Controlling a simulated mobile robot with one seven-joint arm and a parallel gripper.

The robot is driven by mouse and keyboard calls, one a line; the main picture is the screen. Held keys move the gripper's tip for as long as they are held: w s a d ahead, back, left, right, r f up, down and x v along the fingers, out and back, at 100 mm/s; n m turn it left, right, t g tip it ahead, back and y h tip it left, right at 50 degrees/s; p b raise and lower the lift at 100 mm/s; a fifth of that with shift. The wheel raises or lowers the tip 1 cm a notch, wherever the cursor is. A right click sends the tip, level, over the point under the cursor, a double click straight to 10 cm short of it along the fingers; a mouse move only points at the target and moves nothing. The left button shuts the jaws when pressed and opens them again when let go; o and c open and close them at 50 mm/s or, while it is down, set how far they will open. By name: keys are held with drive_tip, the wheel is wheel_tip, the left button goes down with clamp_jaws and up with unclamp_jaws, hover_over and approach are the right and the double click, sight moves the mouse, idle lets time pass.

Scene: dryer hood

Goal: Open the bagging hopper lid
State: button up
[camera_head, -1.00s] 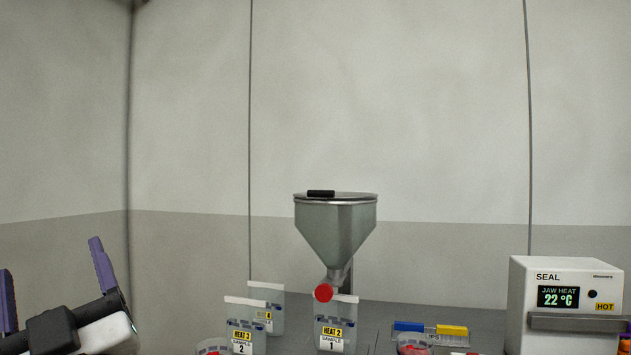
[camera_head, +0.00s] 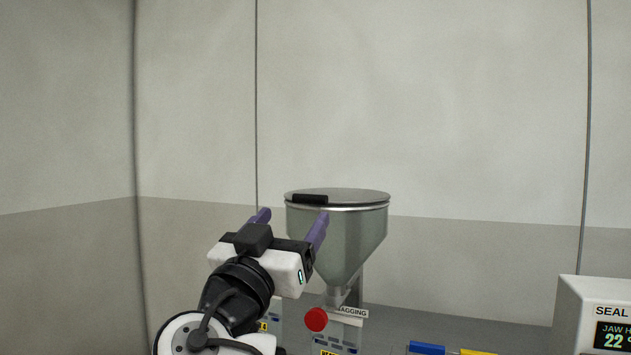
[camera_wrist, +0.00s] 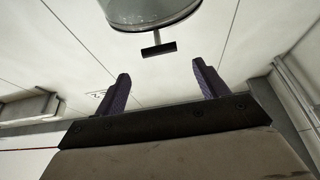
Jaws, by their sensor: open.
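The bagging hopper (camera_head: 345,240) is a grey metal cone with a round lid (camera_head: 355,195) lying flat and shut on its rim. A black bar handle (camera_head: 310,199) sits on the lid's near left edge. My gripper (camera_head: 292,217) is open and empty, in front of the hopper's left side and close below the handle in the picture. In the wrist view the purple fingers (camera_wrist: 160,78) are spread apart. The dark handle (camera_wrist: 158,50) shows beyond the fingertips, between them and apart from both, with the hopper (camera_wrist: 150,12) cut off at the top.
A red ball-shaped knob (camera_head: 316,319) is at the hopper's outlet, above a sample bag (camera_head: 337,336). A white sealer (camera_head: 597,300) stands at the right edge. Blue (camera_head: 427,348) and yellow (camera_head: 478,352) pieces lie at the bottom. The space above the hopper is clear.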

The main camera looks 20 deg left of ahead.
sight(308, 196)
drive_tip(key=p+x, duration=0.4)
drive_tip(key=x, duration=0.6)
drive_tip(key=shift+w, duration=0.2)
drive_tip(key=c, duration=1.4)
drive_tip(key=shift+r, duration=0.1)
drive_tip(key=shift+b, duration=0.3)
